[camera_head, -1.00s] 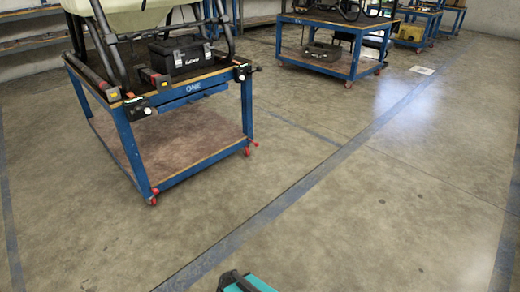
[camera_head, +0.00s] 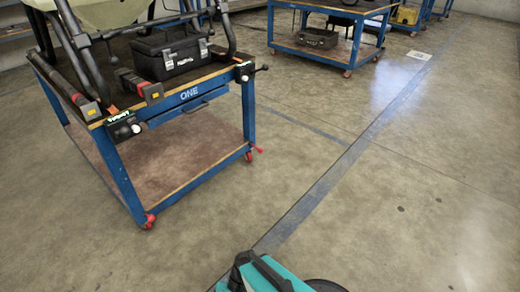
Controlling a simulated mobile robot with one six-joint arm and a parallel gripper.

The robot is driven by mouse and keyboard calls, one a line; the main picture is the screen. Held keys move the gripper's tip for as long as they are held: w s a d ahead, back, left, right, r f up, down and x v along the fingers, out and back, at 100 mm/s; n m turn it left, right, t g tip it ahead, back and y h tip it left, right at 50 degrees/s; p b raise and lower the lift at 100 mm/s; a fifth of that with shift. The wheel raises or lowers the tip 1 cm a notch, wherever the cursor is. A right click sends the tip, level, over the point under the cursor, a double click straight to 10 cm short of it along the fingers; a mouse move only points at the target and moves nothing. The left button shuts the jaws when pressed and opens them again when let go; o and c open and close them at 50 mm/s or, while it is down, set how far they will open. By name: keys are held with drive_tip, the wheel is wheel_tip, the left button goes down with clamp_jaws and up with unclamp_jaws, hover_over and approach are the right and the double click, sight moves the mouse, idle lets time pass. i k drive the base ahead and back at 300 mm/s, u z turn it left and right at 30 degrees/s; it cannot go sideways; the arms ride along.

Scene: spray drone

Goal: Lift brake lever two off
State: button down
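A blue workbench marked ONE (camera_head: 190,94) stands at the left, on casters with red parts. A black fitting with a pale round knob (camera_head: 123,127) sits at its near left top corner. Another black fitting with a dark knobbed lever (camera_head: 245,71) sits at its right top corner. Red caster parts show at the near left leg (camera_head: 149,220) and the right leg (camera_head: 252,154). I see no label for brake lever two, so I cannot tell which part it is. My gripper is not in view.
A black toolbox (camera_head: 172,53) and a dark tubular frame stand on the bench top. A second blue bench (camera_head: 290,45) with a dark case (camera_head: 318,37) on its shelf is farther back. A teal and black part at the bottom edge seems mine.

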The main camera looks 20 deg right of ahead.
sight(261, 151)
drive_tip(key=u, duration=0.1)
drive_tip(key=i, duration=0.9)
drive_tip(key=u, duration=0.2)
